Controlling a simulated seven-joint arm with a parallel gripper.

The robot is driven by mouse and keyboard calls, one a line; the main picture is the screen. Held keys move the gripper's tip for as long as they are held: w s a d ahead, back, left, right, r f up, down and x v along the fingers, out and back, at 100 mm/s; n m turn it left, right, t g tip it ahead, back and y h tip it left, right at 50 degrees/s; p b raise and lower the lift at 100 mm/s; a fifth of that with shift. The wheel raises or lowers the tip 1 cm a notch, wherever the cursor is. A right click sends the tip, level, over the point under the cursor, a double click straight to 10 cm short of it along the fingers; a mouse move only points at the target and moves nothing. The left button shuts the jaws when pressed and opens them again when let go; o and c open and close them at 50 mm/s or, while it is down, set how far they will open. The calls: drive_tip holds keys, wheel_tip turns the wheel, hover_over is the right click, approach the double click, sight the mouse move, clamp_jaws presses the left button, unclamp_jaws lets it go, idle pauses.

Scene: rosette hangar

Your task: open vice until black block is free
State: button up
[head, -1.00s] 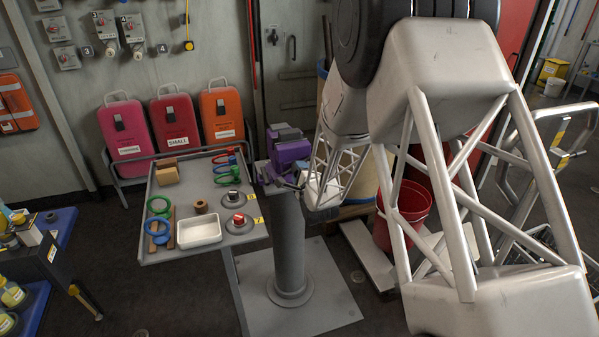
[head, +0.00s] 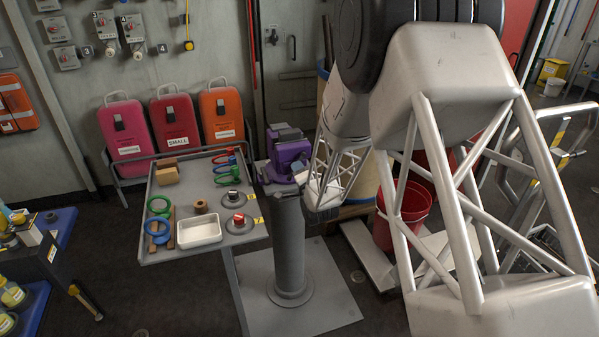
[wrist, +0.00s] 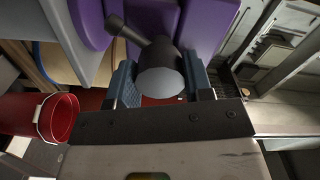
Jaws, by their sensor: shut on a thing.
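The purple vice (head: 290,152) stands on top of a grey pedestal. In the wrist view its purple body (wrist: 208,25) fills the top of the picture. My gripper (wrist: 163,84) is shut on the vice handle's dark hub (wrist: 165,60), with a blue-grey finger on each side. The hub's round, pale end faces my wrist, and a short bar with a knob sticks out to the upper left. In the head view my wrist partly hides the handle at the vice's right. I cannot make out the black block in either view.
A grey tray table (head: 205,253) beside the pedestal holds colored rings, a white dish (head: 199,232) and small parts. A red bucket (head: 408,213) stands right of the pedestal and shows at the left of the wrist view. Colored cases (head: 172,125) line the wall.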

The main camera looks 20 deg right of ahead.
drive_tip(key=shift+n, duration=0.3)
drive_tip(key=n, duration=0.5)
drive_tip(key=shift+s+n, duration=0.1)
drive_tip(key=shift+n, duration=0.3)
drive_tip(key=n, duration=0.5)
drive_tip(key=shift+n, duration=1.7)
drive_tip(key=n, duration=0.3)
drive_tip(key=shift+s+n, duration=0.1)
drive_tip(key=shift+n, duration=0.2)
drive_tip(key=n, duration=0.5)
drive_tip(key=shift+n, duration=0.4)
drive_tip(key=shift+s+n, duration=0.1)
drive_tip(key=shift+n, duration=2.6)
